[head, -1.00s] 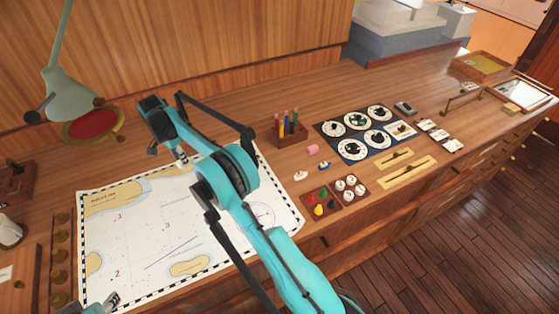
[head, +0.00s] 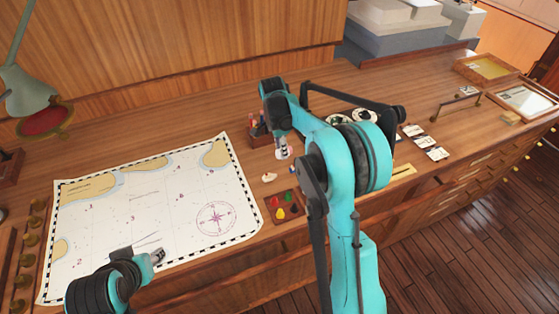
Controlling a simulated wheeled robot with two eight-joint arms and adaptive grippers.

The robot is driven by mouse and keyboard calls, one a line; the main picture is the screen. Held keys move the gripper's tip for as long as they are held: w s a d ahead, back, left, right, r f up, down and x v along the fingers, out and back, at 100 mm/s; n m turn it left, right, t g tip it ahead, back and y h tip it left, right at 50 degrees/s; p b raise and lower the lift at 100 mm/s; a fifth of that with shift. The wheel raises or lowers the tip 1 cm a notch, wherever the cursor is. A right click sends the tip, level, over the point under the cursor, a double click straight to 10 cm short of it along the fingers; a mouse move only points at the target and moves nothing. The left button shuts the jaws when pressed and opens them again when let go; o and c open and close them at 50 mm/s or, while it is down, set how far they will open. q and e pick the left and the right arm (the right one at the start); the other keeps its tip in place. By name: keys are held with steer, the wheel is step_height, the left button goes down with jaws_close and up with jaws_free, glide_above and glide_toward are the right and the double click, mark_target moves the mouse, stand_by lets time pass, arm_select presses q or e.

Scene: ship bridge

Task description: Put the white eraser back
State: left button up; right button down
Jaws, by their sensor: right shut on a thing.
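My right gripper (head: 283,153) hangs over the wooden counter, just right of the pen holder (head: 259,135). It is shut on a small whitish thing at its fingertips, which I take to be the white eraser (head: 279,155); the fingers hide much of it. I cannot tell whether it touches the counter. My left gripper (head: 158,257) is low over the front edge of the chart; its fingers are too small to tell open from shut.
The chart (head: 130,205) covers the left counter. A small pale model (head: 269,177) and a tray of coloured pieces (head: 281,207) lie in front of my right gripper. A lamp (head: 30,95) stands at left.

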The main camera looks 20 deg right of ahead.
steer(key=shift+d+f, duration=0.15)
steer(key=shift+d, duration=0.05)
steer(key=b, duration=0.1)
glide_above(262, 161)
steer(key=f, duration=0.6)
steer(key=shift+s+a+f, duration=0.1)
steer(key=shift+a+f, duration=0.2)
steer(key=shift+f, duration=0.1)
steer(key=shift+f+b, duration=0.4)
steer(key=shift+f, duration=1.6)
steer(key=shift+f, duration=0.1)
steer(key=c, duration=1.3)
jaws_free()
steer(key=shift+c, duration=0.2)
